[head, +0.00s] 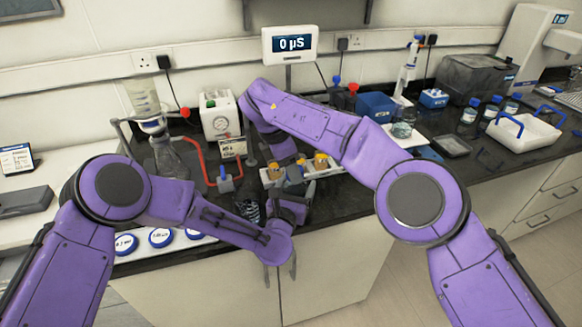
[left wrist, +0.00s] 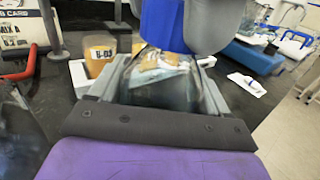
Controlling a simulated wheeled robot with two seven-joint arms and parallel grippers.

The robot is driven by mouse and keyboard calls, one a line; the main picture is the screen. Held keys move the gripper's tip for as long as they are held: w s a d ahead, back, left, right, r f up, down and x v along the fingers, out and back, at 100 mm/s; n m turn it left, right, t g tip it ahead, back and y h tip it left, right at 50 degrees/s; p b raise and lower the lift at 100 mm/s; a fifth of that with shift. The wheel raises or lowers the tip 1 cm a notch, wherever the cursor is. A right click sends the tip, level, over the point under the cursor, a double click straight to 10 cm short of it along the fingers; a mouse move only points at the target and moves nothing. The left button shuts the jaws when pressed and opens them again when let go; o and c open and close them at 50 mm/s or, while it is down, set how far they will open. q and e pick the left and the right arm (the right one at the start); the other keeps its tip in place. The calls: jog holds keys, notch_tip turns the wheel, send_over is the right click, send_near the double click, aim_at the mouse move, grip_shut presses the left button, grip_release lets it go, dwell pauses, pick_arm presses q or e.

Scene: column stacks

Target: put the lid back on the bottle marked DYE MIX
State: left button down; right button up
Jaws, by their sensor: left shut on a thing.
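My left gripper (head: 294,184) reaches toward the bottle rack from the front. In the left wrist view its grey fingers (left wrist: 158,82) are shut on a clear glass bottle (left wrist: 160,92), with pale and amber shapes showing through. A blue lid-like cylinder (left wrist: 165,25) is just above the bottle; I cannot tell whether they touch. A rounded grey part (left wrist: 214,25) is beside this cylinder. My right gripper (head: 284,155) comes down from above, close to the left one; its fingertips are mostly hidden. I cannot read DYE MIX on any bottle.
A white rack (head: 338,168) holds amber bottles, one with a label (left wrist: 102,52). A glass flask (head: 168,160) and red tubing (head: 205,180) are to the left. A blue block (head: 376,106) and a white tray (head: 525,130) are to the right. Blue-rimmed discs (head: 160,237) line the front.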

jog(key=o, duration=0.4)
jog(key=shift+c, duration=0.2)
jog(key=shift+r, duration=2.25)
